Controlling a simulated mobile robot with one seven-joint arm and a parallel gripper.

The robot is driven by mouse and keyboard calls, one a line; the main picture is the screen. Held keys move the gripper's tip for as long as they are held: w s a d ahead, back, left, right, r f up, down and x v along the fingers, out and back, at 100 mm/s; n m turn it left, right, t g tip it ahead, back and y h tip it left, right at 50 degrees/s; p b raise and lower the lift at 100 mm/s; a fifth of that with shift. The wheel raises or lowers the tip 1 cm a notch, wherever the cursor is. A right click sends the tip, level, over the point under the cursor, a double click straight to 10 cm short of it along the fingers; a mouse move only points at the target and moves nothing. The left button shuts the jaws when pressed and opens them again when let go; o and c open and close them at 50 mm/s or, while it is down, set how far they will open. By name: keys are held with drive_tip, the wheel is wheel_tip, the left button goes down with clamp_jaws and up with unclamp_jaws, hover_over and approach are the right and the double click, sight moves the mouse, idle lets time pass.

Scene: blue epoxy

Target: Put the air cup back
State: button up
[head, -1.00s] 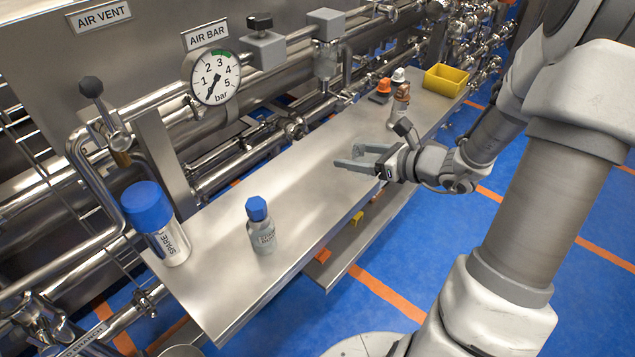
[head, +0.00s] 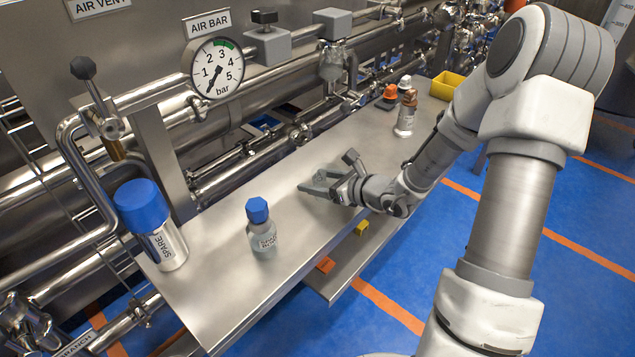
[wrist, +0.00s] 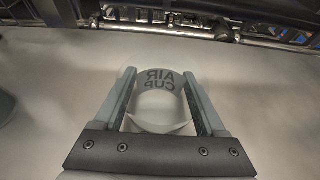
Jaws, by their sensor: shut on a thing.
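The air cup (wrist: 160,95) shows in the wrist view as a pale, see-through cup with dark "AIR CUP" lettering that reads mirrored. It lies between the two fingers of my gripper (wrist: 165,115), which is shut on it. In the head view my gripper (head: 318,184) is low over the middle of the steel bench (head: 300,225). The cup is hard to make out there. I cannot tell whether it touches the bench.
A blue-capped bottle (head: 261,230) and a blue-topped SPARE canister (head: 152,228) stand left of my gripper. A brown-topped bottle (head: 405,118), an orange-topped item (head: 389,95) and a yellow bin (head: 447,84) are at the far end. Pipes and a gauge (head: 215,70) line the back.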

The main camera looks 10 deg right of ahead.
drive_tip(key=shift+r, duration=0.1)
drive_tip(key=shift+f, duration=0.2)
drive_tip(key=o, duration=1.5)
drive_tip(key=shift+r, duration=0.1)
drive_tip(key=shift+r, duration=0.15)
drive_tip(key=shift+s+d+r, duration=0.2)
drive_tip(key=shift+s+d, duration=0.05)
drive_tip(key=p+v, duration=0.2)
drive_tip(key=v, duration=0.9)
drive_tip(key=shift+s+d+f+p, duration=0.1)
drive_tip(key=shift+s+p, duration=0.05)
drive_tip(key=shift+p, duration=0.15)
